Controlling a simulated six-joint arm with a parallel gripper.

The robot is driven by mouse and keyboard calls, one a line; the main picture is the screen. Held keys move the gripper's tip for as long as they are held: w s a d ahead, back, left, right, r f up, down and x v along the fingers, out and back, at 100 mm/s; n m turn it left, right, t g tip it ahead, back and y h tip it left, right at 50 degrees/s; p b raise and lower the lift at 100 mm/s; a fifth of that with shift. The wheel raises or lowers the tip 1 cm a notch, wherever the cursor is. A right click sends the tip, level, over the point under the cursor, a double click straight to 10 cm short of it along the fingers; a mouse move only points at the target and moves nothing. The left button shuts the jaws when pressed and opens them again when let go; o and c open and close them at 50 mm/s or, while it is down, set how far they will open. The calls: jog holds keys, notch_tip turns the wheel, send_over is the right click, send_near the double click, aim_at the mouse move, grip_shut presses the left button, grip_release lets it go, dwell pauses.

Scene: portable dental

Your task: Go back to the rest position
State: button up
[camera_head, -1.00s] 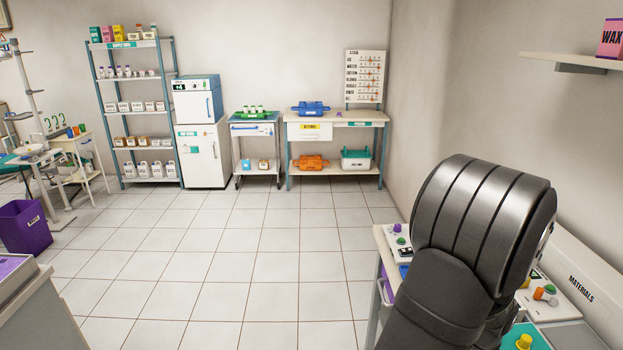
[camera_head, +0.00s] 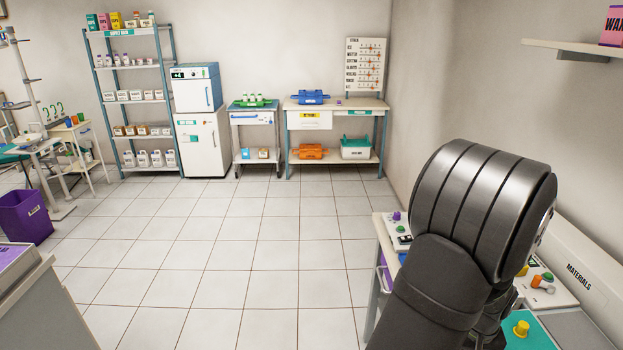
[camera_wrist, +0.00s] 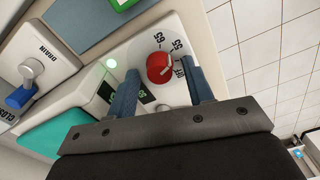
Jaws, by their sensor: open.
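My gripper (camera_wrist: 160,72) shows in the wrist view with its two blue fingers spread apart. A red knob (camera_wrist: 159,68) on a white panel with printed numbers lies between and beyond the fingertips. I cannot tell the exact distance between them, and the fingers are not closed on it. In the head view my dark arm fills the lower right over a bench, and the gripper itself is hidden.
A bench with a teal surface (camera_head: 518,333) and a materials box (camera_head: 590,285) stands at lower right, beside the wall. A grey cabinet (camera_head: 50,310) is at lower left. The tiled floor (camera_head: 220,250) between is clear. A supply rack (camera_head: 128,90) stands at the back.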

jog(key=m, duration=0.5)
jog(key=shift+m, duration=0.4)
dwell(0.4)
